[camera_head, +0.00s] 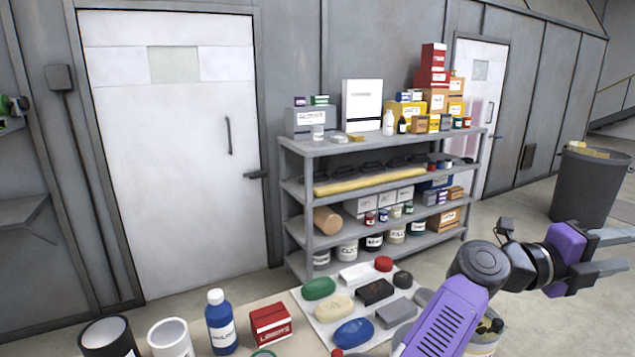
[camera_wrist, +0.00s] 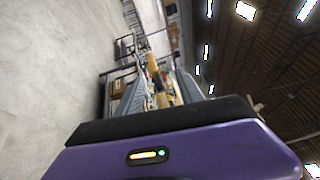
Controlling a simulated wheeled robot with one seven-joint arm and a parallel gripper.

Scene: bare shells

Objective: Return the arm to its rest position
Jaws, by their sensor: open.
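My gripper (camera_head: 618,252) is at the right edge of the head view, at the end of my purple and black arm. Its two grey fingers point right and stand apart with nothing between them. The arm reaches out to the right, over the right end of the table (camera_head: 258,312), and the gripper is in the air clear of the tabletop things.
On the table, a pale board (camera_head: 318,314) holds several soap-like pieces. A blue bottle (camera_head: 221,325), red box (camera_head: 270,324) and white cup (camera_head: 170,338) stand left of it. A loaded grey shelf (camera_head: 375,146) stands behind. A dark bin (camera_head: 588,188) stands at right; floor between is open.

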